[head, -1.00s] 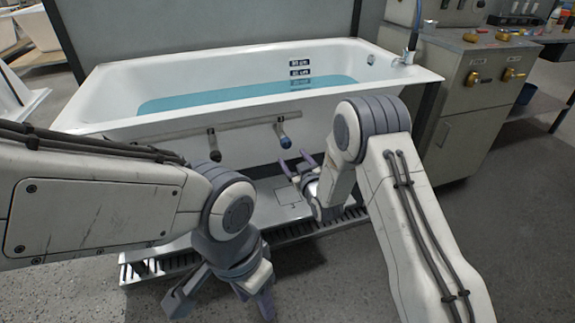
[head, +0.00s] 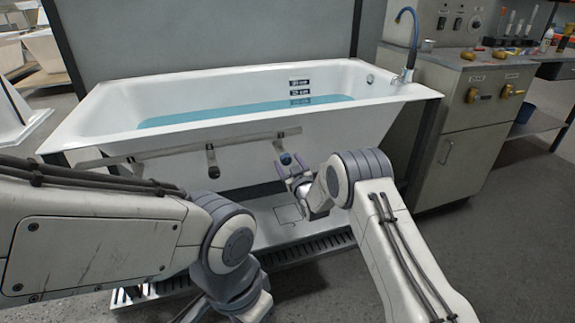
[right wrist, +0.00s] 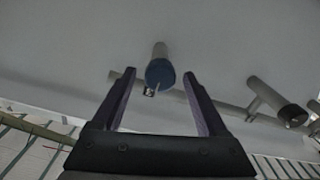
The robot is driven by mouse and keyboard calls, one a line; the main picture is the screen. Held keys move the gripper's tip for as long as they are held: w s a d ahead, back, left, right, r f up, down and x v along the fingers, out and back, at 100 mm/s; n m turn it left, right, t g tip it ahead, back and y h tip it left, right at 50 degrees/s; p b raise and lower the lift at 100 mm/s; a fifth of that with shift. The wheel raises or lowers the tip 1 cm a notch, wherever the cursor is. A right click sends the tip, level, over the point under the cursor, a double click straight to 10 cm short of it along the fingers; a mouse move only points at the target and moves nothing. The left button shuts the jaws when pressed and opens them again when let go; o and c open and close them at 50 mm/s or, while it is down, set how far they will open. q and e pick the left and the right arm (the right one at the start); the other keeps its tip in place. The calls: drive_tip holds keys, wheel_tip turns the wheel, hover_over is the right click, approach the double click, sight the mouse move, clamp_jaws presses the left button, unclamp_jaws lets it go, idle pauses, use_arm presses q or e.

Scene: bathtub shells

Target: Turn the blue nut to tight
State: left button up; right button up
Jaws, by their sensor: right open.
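The blue nut (head: 286,159) is at the end of a short grey stub on the pipe bar under the tub's front rim. In the right wrist view the blue nut (right wrist: 160,73) shows just beyond and between my fingertips. My right gripper (head: 285,172) is open, with its two purple fingers (right wrist: 162,77) pointing up at the nut and nothing held. I cannot tell whether a finger touches the nut. My left gripper is mostly cut off at the bottom of the head view, and its fingers are not clear.
A second stub with a dark end (head: 213,171) hangs left of the nut on the same bar (head: 175,150). The white bathtub (head: 110,107) holds blue water. A grey cabinet (head: 466,150) with brass valves stands at right. A slatted grate (head: 305,250) lies below.

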clamp_jaws()
